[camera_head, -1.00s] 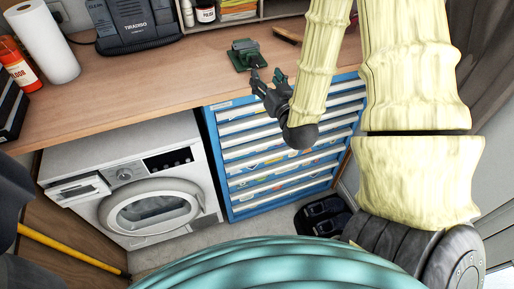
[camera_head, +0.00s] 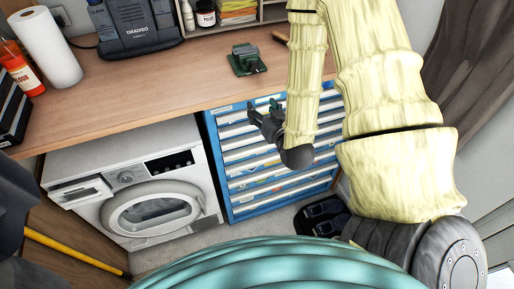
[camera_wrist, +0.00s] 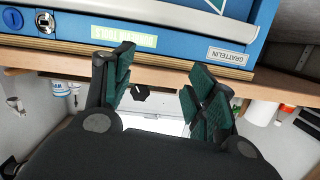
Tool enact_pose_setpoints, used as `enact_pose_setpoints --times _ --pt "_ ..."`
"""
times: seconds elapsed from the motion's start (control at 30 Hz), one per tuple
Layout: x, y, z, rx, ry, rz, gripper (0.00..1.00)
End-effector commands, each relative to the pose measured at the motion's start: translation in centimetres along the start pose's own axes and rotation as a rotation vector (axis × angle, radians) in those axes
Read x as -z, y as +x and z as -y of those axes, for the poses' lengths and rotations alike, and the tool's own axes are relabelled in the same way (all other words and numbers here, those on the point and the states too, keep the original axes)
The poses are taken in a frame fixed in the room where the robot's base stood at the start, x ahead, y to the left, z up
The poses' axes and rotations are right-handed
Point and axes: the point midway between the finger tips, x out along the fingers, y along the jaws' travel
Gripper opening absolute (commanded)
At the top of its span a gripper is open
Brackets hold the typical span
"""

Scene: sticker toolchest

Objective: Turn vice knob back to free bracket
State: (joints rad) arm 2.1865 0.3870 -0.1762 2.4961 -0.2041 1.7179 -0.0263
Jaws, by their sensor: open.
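The green vice (camera_head: 246,62) stands on the wooden worktop near its front edge, in the head view. It is too small there to tell its knob from a bracket. My gripper (camera_head: 262,107) is below and right of the vice in the picture, in front of the blue drawer chest, apart from the vice. In the wrist view my gripper (camera_wrist: 161,64) is open with green-padded fingers wide apart and nothing held. A small dark knob-like shape (camera_wrist: 140,93) shows beyond the worktop edge between the fingers; I cannot tell for sure what it is.
The worktop (camera_head: 150,85) has free room left of the vice. The blue drawer chest (camera_head: 212,150) and washing machine (camera_head: 130,185) are under the worktop.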

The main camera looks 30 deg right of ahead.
Motion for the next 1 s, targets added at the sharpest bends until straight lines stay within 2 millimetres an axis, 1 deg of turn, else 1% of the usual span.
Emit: enact_pose_setpoints --times 0.03,0.47,1.0 --pt "-1.0 0.1 0.1 0.002 -0.007 0.018 0.57" --pt "-7.4 -0.2 1.0 0.015 -0.059 0.176 0.57" --pt "-15.3 -1.4 1.8 0.029 -0.122 0.373 0.57"
